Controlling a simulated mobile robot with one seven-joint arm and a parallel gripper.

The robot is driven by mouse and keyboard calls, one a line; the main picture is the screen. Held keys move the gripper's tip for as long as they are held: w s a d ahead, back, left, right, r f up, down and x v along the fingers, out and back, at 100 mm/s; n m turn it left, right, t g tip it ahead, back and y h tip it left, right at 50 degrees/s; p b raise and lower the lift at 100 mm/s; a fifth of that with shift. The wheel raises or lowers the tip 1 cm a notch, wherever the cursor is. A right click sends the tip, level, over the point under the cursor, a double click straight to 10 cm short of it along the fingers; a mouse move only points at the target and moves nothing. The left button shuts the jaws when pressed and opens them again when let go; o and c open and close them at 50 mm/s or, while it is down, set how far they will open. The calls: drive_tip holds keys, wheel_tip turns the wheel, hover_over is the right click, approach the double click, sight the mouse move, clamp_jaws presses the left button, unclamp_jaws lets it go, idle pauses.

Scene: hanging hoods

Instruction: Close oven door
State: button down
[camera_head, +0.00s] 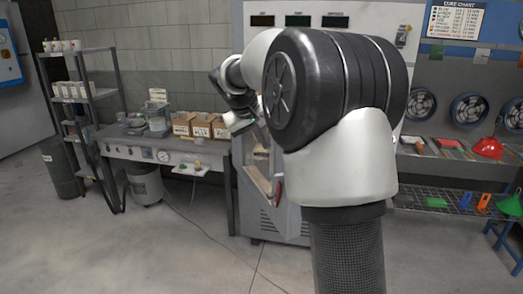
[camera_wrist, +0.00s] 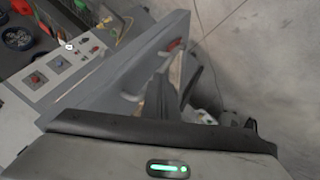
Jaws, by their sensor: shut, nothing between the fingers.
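The grey oven (camera_head: 240,160) stands behind my arm in the head view, largely hidden by it. Its door (camera_head: 290,216) appears swung part way open, with a red handle (camera_head: 277,189) near its edge. In the wrist view, what looks like the door (camera_wrist: 125,62) is a grey slab crossing diagonally, with the red handle (camera_wrist: 173,45) near its upper end. My gripper (camera_head: 262,136) is at the oven front, above and left of the handle in the head view. Its dark fingers are shut and empty. Whether they touch the door is unclear.
A workbench (camera_head: 160,151) with several cardboard boxes (camera_head: 200,125) stands left of the oven, beside a shelf rack (camera_head: 84,90). A fan bench and wire shelf (camera_head: 455,205) are at right. The floor (camera_head: 170,240) in front is mostly clear, with a thin cable.

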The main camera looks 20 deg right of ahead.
sight(273, 156)
drive_tip(key=w+d+f+p, duration=0.1)
drive_tip(key=w+d+f, duration=0.2)
drive_tip(key=d+f, duration=0.4)
drive_tip(key=shift+w+d+f+p, duration=0.3)
drive_tip(key=shift+w+d+f, duration=0.05)
drive_tip(key=shift+d, duration=0.45)
drive_tip(key=shift+d, duration=0.1)
